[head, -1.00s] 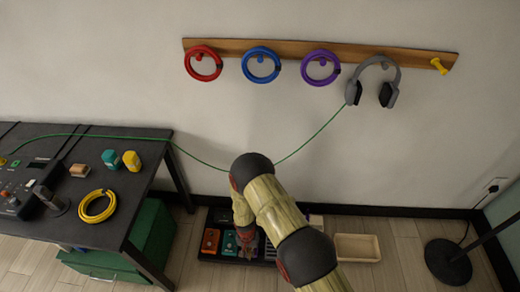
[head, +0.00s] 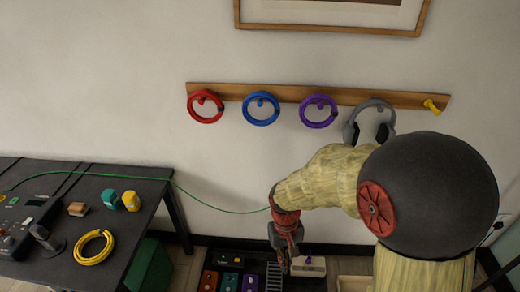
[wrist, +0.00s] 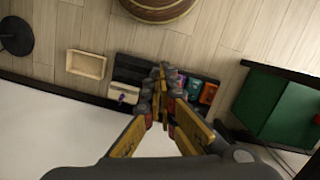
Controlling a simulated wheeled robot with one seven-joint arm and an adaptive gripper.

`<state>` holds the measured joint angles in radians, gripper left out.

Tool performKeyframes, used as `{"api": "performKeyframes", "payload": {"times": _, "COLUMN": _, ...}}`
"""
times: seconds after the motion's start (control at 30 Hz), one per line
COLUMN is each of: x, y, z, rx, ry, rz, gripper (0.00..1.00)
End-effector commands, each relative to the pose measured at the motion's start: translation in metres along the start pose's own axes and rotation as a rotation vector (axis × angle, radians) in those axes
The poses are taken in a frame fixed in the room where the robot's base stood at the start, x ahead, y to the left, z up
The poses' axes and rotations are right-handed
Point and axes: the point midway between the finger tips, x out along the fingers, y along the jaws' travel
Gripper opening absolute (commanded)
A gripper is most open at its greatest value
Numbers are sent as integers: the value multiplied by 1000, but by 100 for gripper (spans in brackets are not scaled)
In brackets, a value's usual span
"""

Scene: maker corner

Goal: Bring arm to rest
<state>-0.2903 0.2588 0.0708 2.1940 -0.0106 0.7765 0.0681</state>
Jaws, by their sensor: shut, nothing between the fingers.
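My arm is folded up in front of the wall in the head view, with my gripper (head: 286,262) hanging fingers down above the dark pedal board (head: 262,258) on the floor. In the wrist view my gripper (wrist: 162,75) is shut and empty, its fingertips together over the pedal board (wrist: 128,72). Grey headphones (head: 352,132) hang on the wooden peg rail (head: 230,92), partly hidden behind my arm.
Red (head: 205,106), blue (head: 261,108) and purple (head: 319,111) cable coils hang on the rail. A dark table (head: 140,200) at left carries a yellow coil (head: 93,247). A green cable (head: 222,209) sags across the wall. An empty tray (wrist: 86,64) and a green cabinet (wrist: 270,105) stand on the floor.

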Motion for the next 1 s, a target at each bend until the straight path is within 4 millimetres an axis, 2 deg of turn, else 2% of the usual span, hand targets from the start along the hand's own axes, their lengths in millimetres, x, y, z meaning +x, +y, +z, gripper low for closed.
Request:
{"api": "performKeyframes", "payload": {"times": 0.03, "x": -18, "y": 6, "z": 11, "rx": -1, "ry": 19, "rz": -4, "gripper": 0}}
{"api": "performKeyframes", "payload": {"times": 0.2, "x": -62, "y": 22, "z": 49, "rx": 0, "ry": 69, "rz": -11, "gripper": 0}}
{"api": "performKeyframes", "payload": {"times": 0.5, "x": -124, "y": 45, "z": 110, "rx": 63, "ry": 210, "rz": -19, "gripper": 0}}
{"api": "performKeyframes", "payload": {"times": 0.8, "x": -180, "y": 65, "z": 152, "rx": 145, "ry": 434, "rz": -8, "gripper": 0}}
{"api": "performKeyframes", "payload": {"times": 1.0, "x": -220, "y": 77, "z": 171, "rx": 195, "ry": 583, "rz": 9, "gripper": 0}}
